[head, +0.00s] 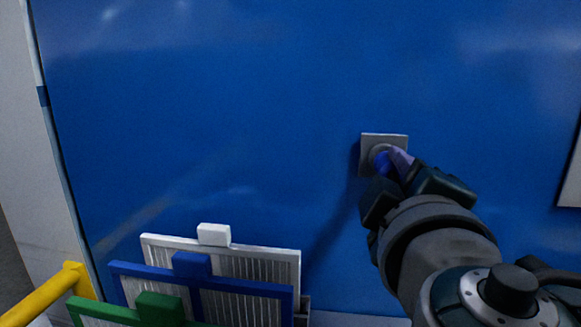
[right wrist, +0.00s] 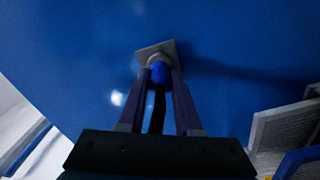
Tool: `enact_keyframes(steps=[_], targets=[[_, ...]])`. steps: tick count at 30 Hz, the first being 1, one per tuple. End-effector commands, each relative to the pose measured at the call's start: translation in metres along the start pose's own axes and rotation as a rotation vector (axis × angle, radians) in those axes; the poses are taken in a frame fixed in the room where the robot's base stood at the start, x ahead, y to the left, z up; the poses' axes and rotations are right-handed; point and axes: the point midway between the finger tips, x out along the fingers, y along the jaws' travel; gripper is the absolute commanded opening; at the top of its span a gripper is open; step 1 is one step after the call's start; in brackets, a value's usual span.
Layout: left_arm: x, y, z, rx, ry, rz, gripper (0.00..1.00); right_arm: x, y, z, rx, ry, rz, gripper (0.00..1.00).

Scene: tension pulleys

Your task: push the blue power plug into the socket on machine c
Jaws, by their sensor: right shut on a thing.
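The blue power plug (head: 382,163) is between the fingertips of my right gripper (head: 393,163), at the socket (head: 384,141) on the blue machine wall. The socket is a grey square plate with a round centre. In the right wrist view, my right gripper (right wrist: 160,80) is shut on the blue plug (right wrist: 161,73), with a dark cable running back between the fingers. The plug's front end is at the socket plate (right wrist: 157,48); how deep it sits is hidden. My left gripper is not in view.
The blue machine panel (head: 200,110) fills the background. Framed filter panels with white (head: 213,234), blue (head: 192,264) and green (head: 160,307) tabs stand at the lower left. A yellow rail (head: 50,297) is at the lower left corner. The wall around the socket is clear.

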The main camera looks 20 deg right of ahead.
Motion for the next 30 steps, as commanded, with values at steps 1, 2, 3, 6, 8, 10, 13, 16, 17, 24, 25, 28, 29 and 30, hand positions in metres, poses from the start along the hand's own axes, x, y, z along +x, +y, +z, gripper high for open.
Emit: enact_keyframes(steps=[1,2,3,6,8,10,13,16,17,24,25,28,29,30], targets=[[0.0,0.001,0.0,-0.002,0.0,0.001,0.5,0.0,0.0,0.0,0.0,0.0,0.001,0.0],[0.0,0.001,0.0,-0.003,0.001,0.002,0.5,0.0,0.0,0.0,0.0,0.0,0.001,0.0],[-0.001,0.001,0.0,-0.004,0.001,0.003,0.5,0.0,0.0,0.0,0.0,-0.001,0.0,0.0],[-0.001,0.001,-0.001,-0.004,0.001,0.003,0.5,0.0,0.0,0.0,0.0,0.0,0.0,0.0],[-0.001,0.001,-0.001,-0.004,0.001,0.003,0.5,0.0,0.0,0.0,0.0,0.001,0.001,0.0],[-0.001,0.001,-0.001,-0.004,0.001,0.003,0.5,0.0,0.0,0.0,0.0,0.001,0.001,0.0],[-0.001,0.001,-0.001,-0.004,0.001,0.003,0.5,0.0,0.0,0.0,0.0,0.0,0.001,0.0],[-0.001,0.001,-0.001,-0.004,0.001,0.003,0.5,0.001,0.0,0.0,0.0,0.0,0.001,0.0],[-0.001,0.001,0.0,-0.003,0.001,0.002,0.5,0.001,0.0,0.0,0.0,0.0,0.001,0.0],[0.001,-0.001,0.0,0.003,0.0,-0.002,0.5,0.006,0.0,0.001,0.0,-0.001,0.001,0.0],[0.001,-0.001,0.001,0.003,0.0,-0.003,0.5,0.006,0.0,0.0,0.0,-0.001,0.001,0.0],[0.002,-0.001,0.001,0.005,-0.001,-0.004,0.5,0.009,0.0,0.0,0.0,0.0,0.001,0.0],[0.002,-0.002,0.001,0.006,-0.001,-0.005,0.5,0.009,0.0,0.0,0.0,0.0,0.001,0.0],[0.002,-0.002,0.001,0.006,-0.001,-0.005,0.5,0.01,0.0,0.0,0.0,0.0,0.002,0.0]])
